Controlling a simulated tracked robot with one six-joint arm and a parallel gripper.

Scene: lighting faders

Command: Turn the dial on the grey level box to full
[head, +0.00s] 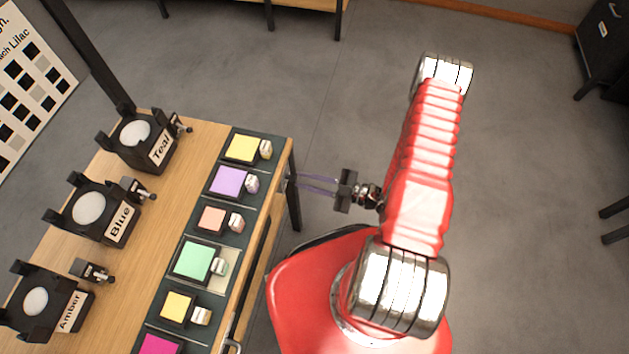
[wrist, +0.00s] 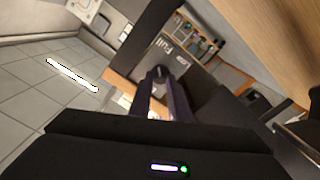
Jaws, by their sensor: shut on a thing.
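The grey level box (wrist: 150,62) shows in the wrist view as a grey face bearing the word "Full", which appears tilted. A small dark dial (wrist: 159,72) stands out from that face. My gripper (wrist: 158,84) is shut on the dial, with its two long purple-grey fingers on either side of it. The dial's pointer and exact setting are hidden or too small to read. In the head view my gripper (head: 291,182) reaches left to the table's right edge. The box and dial cannot be made out clearly there.
A wooden table (head: 196,135) carries a row of coloured pads with small blocks, including a purple pad (head: 230,181). Lamp-like units labelled Teal (head: 160,150), Blue (head: 118,225) and Amber (head: 70,311) stand further left. The floor right of the table is clear around my arm.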

